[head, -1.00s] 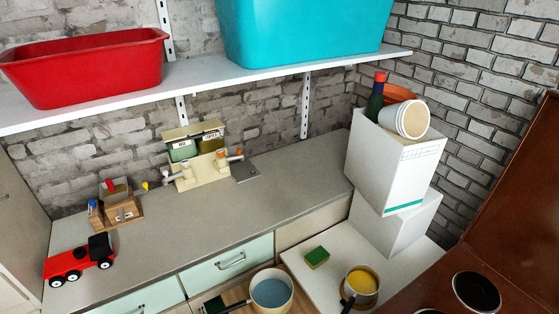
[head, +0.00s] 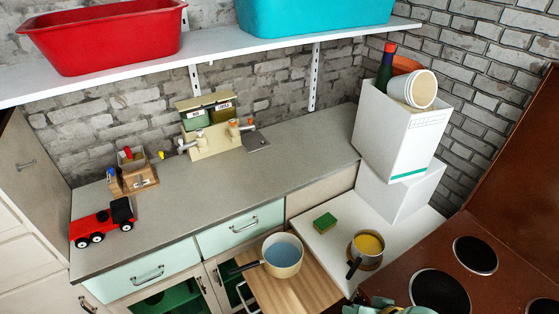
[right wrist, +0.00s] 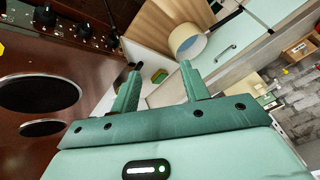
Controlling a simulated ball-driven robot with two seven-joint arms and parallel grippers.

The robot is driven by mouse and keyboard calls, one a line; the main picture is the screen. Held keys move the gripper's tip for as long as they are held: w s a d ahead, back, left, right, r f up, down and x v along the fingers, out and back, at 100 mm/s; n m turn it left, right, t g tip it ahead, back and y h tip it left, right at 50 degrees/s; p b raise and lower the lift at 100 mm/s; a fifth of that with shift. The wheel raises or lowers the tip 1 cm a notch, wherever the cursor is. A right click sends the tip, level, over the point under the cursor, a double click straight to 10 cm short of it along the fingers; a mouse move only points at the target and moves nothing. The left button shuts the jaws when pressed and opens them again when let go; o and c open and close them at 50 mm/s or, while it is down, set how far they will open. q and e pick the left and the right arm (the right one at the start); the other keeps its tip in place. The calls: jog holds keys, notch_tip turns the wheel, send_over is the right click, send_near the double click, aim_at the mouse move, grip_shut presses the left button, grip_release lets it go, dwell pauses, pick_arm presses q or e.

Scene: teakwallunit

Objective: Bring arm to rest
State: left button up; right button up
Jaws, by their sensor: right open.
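My right gripper (right wrist: 160,72) fills the lower part of the right wrist view. Its two green fingers stand apart with nothing between them. In the head view only a green piece of the right gripper (head: 402,308) shows at the bottom edge, beside the brown stove (head: 400,268). Its fingers are not clear there. It holds nothing that I can see. My left gripper is in neither view.
A pot with blue contents (head: 283,262) stands on a wooden board (head: 312,290). A pot with yellow contents (head: 368,263) and a green sponge (head: 324,222) are on the white surface. A red truck (head: 92,226) stands on the grey counter (head: 200,205). White boxes (head: 398,135) stand right.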

jog(key=s+d+r+n+h, duration=0.6)
jog(key=d+r+n+h, duration=0.25)
jog(key=d+r, duration=0.3)
jog(key=s+a+f+g+y+b, duration=0.1)
jog(key=s+a+f+y+b, duration=0.3)
jog(key=f, duration=1.4)
jog(key=w+a+f+g+b, duration=0.1)
jog(key=f+b, duration=0.5)
jog(key=f, duration=1.1)
pick_arm(q)
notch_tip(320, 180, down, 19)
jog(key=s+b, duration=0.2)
jog(key=b, duration=0.6)
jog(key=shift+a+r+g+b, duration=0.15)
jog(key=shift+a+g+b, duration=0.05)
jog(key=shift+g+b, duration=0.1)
pick_arm(e)
jog(key=s+f+m+g+y, duration=0.1)
jog(key=s+f, duration=0.9)
jog(key=f, duration=0.2)
jog(key=s+f+m+g, duration=0.2)
jog(key=s+f, duration=0.9)
jog(key=f, duration=0.2)
jog(key=shift+f+y, duration=0.25)
jog(key=shift+y, duration=0.1)
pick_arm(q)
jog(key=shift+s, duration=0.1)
pick_arm(e)
jog(key=shift+a, duration=0.1)
